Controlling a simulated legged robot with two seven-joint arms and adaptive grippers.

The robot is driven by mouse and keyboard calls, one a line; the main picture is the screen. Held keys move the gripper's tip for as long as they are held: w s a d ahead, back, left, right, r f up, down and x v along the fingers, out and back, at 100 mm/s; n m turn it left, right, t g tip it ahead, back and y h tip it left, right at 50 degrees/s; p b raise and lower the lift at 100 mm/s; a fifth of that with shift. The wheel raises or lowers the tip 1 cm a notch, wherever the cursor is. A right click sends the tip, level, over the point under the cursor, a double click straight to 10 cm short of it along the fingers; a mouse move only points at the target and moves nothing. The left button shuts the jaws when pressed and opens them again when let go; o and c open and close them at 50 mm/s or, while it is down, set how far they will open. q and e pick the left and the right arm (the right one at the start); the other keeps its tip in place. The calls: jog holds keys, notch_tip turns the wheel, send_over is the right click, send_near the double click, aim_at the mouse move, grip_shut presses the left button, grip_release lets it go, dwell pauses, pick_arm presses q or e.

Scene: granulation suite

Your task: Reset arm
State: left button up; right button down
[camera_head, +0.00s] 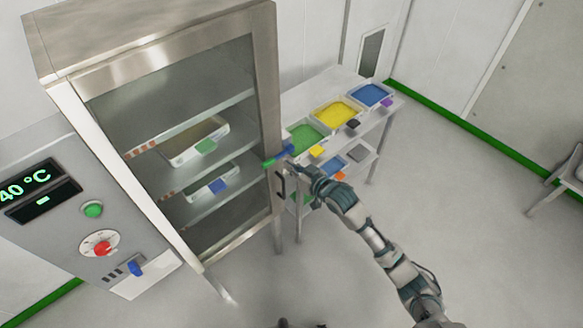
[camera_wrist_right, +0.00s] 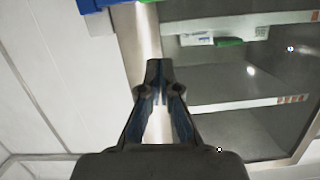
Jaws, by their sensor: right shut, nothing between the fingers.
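My right arm comes in from the lower right of the head view. Its gripper (camera_head: 293,168) is beside the glass door's right edge, near the dark door handle (camera_head: 280,184) and a green and blue piece (camera_head: 278,157). In the right wrist view the two fingertips (camera_wrist_right: 160,68) are together with nothing between them. Whether the gripper touches the door or handle cannot be told. The drying cabinet (camera_head: 150,50) has a glass door (camera_head: 232,215) that looks shut or nearly so. My left gripper is not in view.
Inside the cabinet are a tray with a green tag (camera_head: 195,143) and one with a blue tag (camera_head: 213,184). A side table (camera_head: 345,78) holds green (camera_head: 305,138), yellow (camera_head: 337,113) and blue (camera_head: 371,95) trays.

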jog(key=shift+s+r, duration=0.15)
jog(key=shift+s, duration=0.1)
jog(key=shift+a, duration=0.15)
